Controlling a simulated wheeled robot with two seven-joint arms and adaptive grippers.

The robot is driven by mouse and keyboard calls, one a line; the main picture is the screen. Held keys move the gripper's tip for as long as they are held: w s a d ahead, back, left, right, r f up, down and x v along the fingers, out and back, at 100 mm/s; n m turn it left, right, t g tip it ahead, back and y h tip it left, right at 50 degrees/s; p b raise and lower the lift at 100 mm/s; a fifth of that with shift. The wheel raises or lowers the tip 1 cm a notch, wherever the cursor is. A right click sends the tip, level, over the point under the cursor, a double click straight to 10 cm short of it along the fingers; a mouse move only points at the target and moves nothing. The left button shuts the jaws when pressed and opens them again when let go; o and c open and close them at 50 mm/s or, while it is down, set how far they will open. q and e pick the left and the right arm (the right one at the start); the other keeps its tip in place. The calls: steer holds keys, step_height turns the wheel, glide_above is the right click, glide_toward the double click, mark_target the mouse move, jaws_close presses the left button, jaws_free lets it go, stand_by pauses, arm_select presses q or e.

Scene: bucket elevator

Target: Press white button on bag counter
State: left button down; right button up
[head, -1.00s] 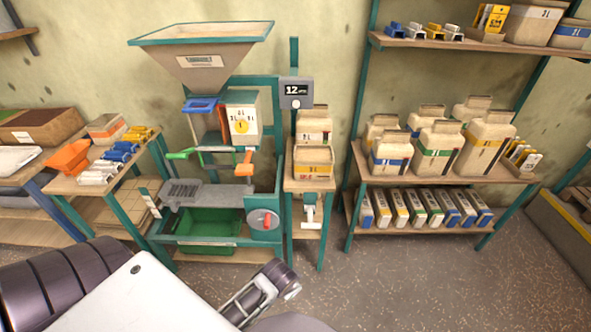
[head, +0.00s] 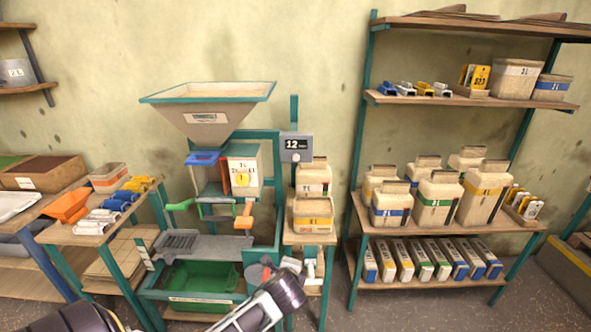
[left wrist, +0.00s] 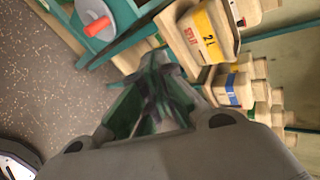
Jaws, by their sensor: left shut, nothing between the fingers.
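The bag counter (head: 296,147) is a grey box on a teal post, right of the hopper machine, and its dark display reads 12. The small white button (head: 296,157) sits below the display. My left arm comes in from the bottom of the head view, its dark end over the machine's lower right, well below the counter. There the fingers are hard to make out. In the left wrist view my left gripper (left wrist: 158,75) is shut and empty, pointing towards the stand with the cartons. Counter and button are not in that view. My right gripper is not in view.
A shelf of jugs (head: 436,204) stands at right. The wall beside the counter is clear.

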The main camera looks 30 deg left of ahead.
arm_select(q)
steer(key=w+a+r+m+t+y, duration=0.2)
steer(key=w+r+m, duration=0.4)
steer(key=r, duration=0.3)
steer(key=w+a+r+m+t+y, duration=0.2)
steer(key=w+a+r+m+t, duration=0.3)
steer(key=r+m, duration=0.4)
steer(key=shift+w+r, duration=0.4)
steer(key=shift+w, duration=0.4)
steer(key=shift+w+a, duration=0.1)
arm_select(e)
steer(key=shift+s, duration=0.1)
arm_select(q)
steer(key=p, duration=0.1)
glide_toward(296, 161)
steer(key=f+x, duration=0.1)
steer(key=x, duration=0.5)
steer(key=shift+w+a+r, duration=0.25)
steer(key=shift+w+a, duration=0.05)
steer(key=shift+w, duration=0.2)
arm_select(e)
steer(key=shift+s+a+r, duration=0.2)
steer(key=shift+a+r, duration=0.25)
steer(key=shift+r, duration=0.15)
arm_select(q)
steer(key=shift+w+a, duration=0.1)
